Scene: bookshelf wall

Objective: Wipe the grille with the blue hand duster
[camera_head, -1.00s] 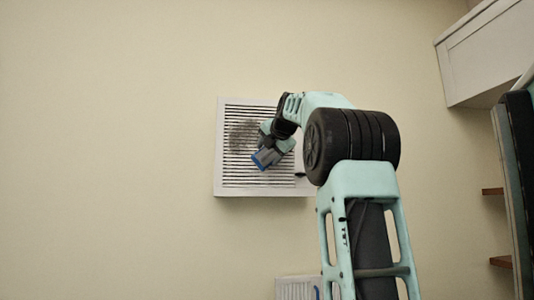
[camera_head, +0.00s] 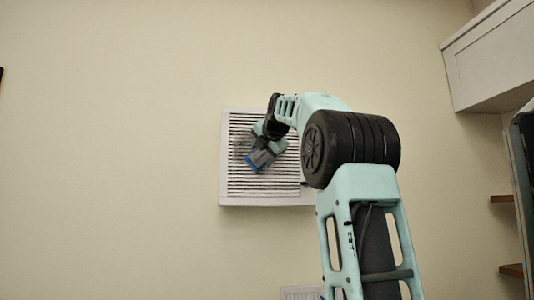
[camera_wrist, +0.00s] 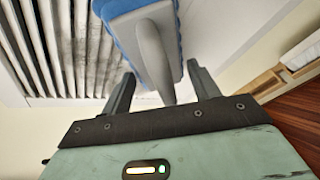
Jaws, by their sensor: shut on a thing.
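The white square grille (camera_head: 285,190) with dark horizontal slats is on the cream wall in the head view. It also fills the upper left of the wrist view (camera_wrist: 28,62), with dark dirt on its slats. A grey dirt patch (camera_head: 242,145) shows just left of my gripper; the gripper may hide part of it. My gripper (camera_head: 260,156) is in front of the grille, shut on the duster's pale grey handle (camera_wrist: 152,55). The blue duster head (camera_head: 252,166) is at the grille's middle left. Whether its far face touches the slats is hidden.
A white wall cabinet (camera_head: 495,58) is at the upper right, with brown shelves (camera_head: 502,199) below it.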

